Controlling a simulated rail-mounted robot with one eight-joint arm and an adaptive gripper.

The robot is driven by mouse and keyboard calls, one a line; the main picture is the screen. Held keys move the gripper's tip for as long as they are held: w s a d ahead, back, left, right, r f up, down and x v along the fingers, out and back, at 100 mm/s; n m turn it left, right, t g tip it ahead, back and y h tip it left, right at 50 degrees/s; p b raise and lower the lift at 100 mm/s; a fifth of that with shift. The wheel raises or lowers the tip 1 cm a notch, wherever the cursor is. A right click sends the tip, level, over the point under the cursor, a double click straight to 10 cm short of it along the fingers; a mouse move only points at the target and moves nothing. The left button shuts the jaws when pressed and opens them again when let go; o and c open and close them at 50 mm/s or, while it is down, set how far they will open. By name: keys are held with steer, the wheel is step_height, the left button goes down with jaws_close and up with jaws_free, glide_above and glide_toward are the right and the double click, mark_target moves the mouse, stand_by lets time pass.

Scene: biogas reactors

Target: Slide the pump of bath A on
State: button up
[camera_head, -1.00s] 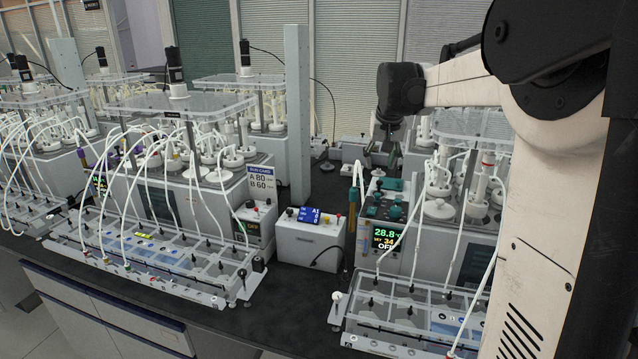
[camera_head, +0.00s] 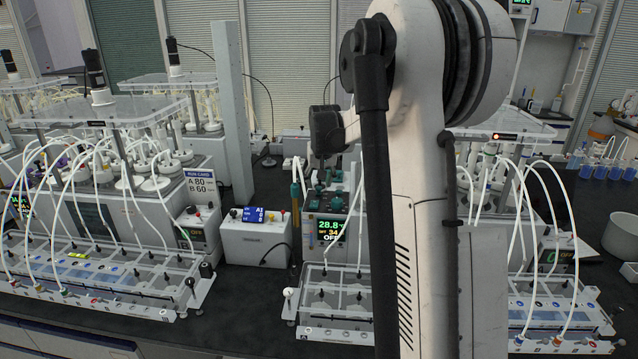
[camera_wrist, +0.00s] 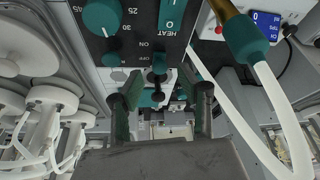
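The bath controller (camera_head: 328,226) stands in the middle of the head view. Its screen reads 28.8, SET 34 and OFF; its letter cannot be read. In the wrist view its dark panel (camera_wrist: 125,60) shows a teal dial (camera_wrist: 102,17), a teal HEAT switch (camera_wrist: 172,14) and ON/OFF marks. A small dark slider knob (camera_wrist: 158,76) sits beside those marks. My gripper (camera_wrist: 162,88) is open, its teal-padded fingers apart with the knob between them in the picture. Whether they touch it, I cannot tell. In the head view my arm hides most of the gripper.
A white box with a blue display (camera_head: 257,236) stands left of the controller. A brass-and-teal probe with a white tube (camera_wrist: 243,38) is close to my gripper's right. White flasks and tubes (camera_wrist: 50,110) crowd the left.

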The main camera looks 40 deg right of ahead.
steer(key=shift+x, duration=0.85)
jaws_close()
